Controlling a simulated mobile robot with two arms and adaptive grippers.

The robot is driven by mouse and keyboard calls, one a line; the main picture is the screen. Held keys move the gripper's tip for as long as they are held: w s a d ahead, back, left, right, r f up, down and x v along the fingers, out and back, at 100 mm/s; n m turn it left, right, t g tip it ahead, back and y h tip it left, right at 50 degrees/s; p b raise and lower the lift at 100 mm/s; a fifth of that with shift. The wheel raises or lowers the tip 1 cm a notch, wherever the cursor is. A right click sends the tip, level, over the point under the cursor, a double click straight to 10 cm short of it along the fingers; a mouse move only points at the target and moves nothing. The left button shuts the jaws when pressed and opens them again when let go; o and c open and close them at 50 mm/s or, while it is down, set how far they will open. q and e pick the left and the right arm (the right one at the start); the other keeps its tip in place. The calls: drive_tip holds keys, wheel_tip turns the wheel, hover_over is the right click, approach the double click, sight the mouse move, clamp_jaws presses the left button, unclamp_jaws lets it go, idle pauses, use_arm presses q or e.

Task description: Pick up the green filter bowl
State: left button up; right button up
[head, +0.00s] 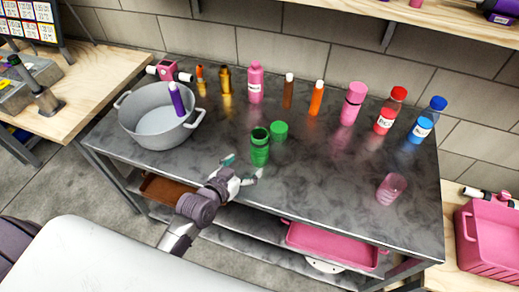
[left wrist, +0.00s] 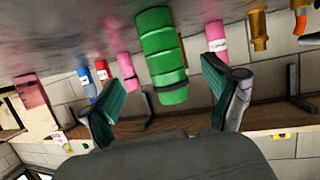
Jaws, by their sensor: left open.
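A ribbed green bowl-like jar (head: 260,150) stands upright and open-topped near the middle of the dark table. A separate short green round piece (head: 279,130) sits just behind it to the right. My left gripper (head: 243,168) is open and empty, low at the table's front, just in front and left of the jar. In the left wrist view the green jar (left wrist: 160,50) appears ahead between the two spread fingers (left wrist: 161,75), not visibly touched by either. I cannot see my right gripper.
A grey pot (head: 143,130) with a purple bottle (head: 178,99) stands left on the table. Several bottles line the back, including a pink one (head: 255,82) and a red one (head: 390,112). A clear pink cup (head: 391,188) stands right. The front middle is clear.

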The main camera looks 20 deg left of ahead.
sight(255, 155)
use_arm(q)
drive_tip(key=p+x, duration=0.1)
drive_tip(key=x, duration=0.9)
drive_tip(key=shift+a, duration=0.2)
drive_tip(key=c, duration=1.3)
